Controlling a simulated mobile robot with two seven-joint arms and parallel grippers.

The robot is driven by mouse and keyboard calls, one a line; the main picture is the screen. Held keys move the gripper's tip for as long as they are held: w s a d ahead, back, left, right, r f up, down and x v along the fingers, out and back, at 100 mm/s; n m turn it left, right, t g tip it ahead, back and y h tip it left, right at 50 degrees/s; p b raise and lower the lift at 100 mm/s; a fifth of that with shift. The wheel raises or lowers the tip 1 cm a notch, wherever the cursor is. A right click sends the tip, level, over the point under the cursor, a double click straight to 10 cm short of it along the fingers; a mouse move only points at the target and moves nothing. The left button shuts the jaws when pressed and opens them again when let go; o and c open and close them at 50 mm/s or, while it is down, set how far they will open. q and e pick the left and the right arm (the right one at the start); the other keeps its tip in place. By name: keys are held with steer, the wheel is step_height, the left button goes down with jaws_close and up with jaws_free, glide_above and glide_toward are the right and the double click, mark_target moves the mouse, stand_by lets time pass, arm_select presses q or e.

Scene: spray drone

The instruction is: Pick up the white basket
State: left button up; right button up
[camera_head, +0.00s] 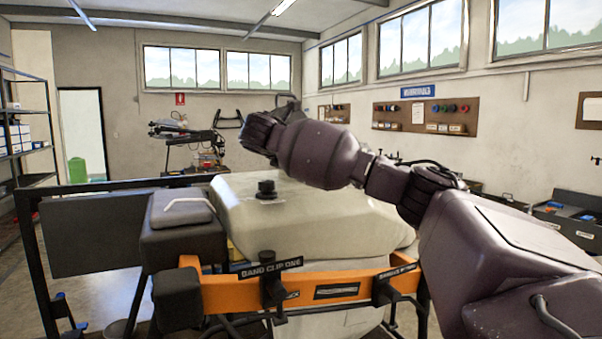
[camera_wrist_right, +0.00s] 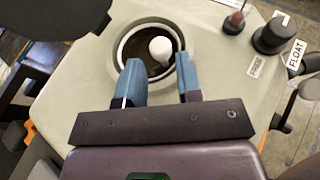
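In the right wrist view, a round opening with a pale rim (camera_wrist_right: 121,50) sits in the cream tank (camera_wrist_right: 80,85). Inside its dark interior is a small rounded white piece (camera_wrist_right: 160,48); I cannot tell whether this piece or the pale ring belongs to the white basket. My right gripper (camera_wrist_right: 158,61) is open, its two blue fingers apart over the near side of the opening, with nothing visibly clamped between them. Contact with the rim cannot be told. In the head view my right arm reaches over the tank (camera_head: 320,220), and the opening is hidden. My left gripper is not in view.
An orange frame bar (camera_head: 330,290) crosses the tank's front. A dark box (camera_head: 182,232) stands left of it.

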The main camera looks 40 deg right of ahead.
steer(key=p+x, duration=0.1)
steer(key=x, duration=0.3)
steer(key=shift+f, duration=0.2)
steer(key=c, duration=0.6)
steer(key=shift+o, duration=0.2)
